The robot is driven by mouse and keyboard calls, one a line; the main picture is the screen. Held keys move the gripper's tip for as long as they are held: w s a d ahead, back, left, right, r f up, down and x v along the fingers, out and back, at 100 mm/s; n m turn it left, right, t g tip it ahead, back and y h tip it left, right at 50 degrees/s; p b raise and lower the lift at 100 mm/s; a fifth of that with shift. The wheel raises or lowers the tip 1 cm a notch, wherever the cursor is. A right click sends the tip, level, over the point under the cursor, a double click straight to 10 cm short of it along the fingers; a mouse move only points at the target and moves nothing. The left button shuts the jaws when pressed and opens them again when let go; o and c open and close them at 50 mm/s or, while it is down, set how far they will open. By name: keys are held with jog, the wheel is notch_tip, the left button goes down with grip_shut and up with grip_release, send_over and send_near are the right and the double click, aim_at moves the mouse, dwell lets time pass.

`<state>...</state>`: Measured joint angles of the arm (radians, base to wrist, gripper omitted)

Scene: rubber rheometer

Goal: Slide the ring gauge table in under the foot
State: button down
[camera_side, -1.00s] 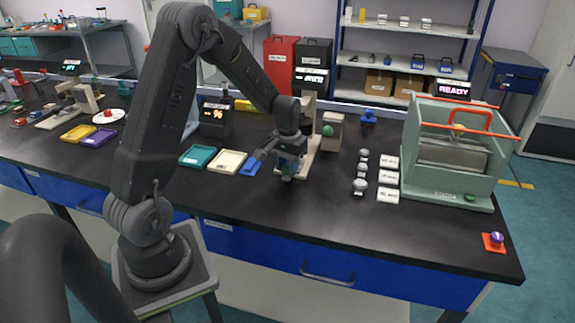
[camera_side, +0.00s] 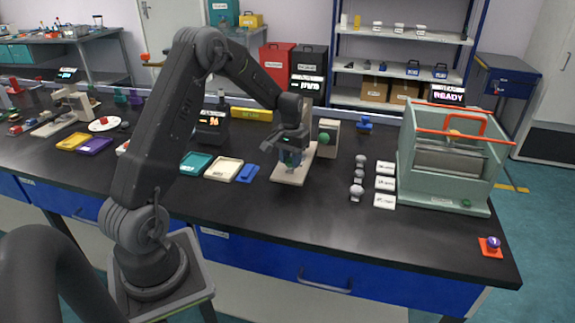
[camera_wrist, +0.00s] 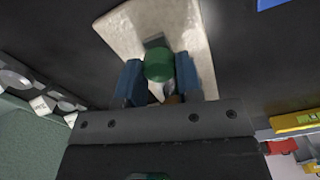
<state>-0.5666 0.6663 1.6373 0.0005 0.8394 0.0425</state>
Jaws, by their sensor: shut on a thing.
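The gauge stand has a pale beige base plate (camera_side: 288,176) on the bench, with its upright mostly behind my wrist. My gripper (camera_side: 290,160) is low over this plate. In the wrist view, my gripper's blue fingers (camera_wrist: 158,82) are shut on a green round knob (camera_wrist: 159,65), which I take to be the table's handle. A small grey piece (camera_wrist: 154,42) lies just beyond the knob, over the pale plate (camera_wrist: 185,22). The foot and the ring gauge table's position under it are hidden by my gripper.
A beige block (camera_side: 328,146) with a green ball stands close right of the stand. Blue (camera_side: 247,173), cream (camera_side: 223,170) and teal (camera_side: 194,164) trays lie left. Small grey weights (camera_side: 356,192) and white cards (camera_side: 384,184) lie right.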

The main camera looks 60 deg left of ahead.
aim_at(291, 159)
jog(key=shift+w+a, duration=0.1)
jog(key=shift+w, duration=0.05)
jog(key=c, duration=0.8)
grip_release()
notch_tip(291, 159, up, 14)
jog(key=shift+f, duration=0.1)
jog(key=shift+c, duration=0.2)
